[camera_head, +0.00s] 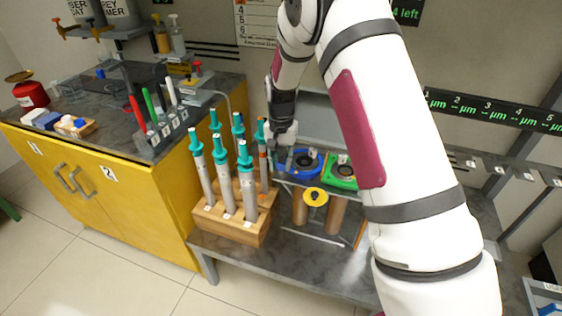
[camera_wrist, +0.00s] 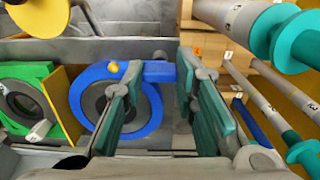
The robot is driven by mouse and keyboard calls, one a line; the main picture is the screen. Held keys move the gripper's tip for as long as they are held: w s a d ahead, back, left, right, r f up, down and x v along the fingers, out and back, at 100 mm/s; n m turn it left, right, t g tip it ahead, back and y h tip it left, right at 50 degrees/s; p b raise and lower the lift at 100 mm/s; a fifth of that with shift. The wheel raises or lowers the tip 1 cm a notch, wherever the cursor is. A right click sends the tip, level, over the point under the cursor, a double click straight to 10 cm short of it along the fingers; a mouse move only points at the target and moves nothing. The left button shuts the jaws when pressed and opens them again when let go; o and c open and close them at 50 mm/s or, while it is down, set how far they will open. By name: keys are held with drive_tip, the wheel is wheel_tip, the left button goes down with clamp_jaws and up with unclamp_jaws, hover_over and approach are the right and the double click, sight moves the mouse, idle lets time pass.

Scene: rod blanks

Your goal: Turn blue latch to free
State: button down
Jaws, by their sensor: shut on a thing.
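The blue latch (camera_wrist: 159,71) is a short blue bar at the top of a blue ring (camera_wrist: 79,100) around a dark round opening. A small yellow knob (camera_wrist: 113,66) sits on the ring beside the bar. My gripper (camera_wrist: 161,72) has its teal-padded fingers on either side of the bar and is shut on it. In the head view my gripper (camera_head: 283,146) reaches down at the left side of the blue ring (camera_head: 313,154). My fingers hide part of the ring and opening in the wrist view.
A wooden rack (camera_head: 232,229) with several teal-capped rods stands close on the left. The yellow cabinet (camera_head: 100,205) is farther left.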

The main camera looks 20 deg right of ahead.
idle(0.3)
drive_tip(key=c, duration=1.3)
unclamp_jaws()
drive_tip(key=shift+r, duration=6)
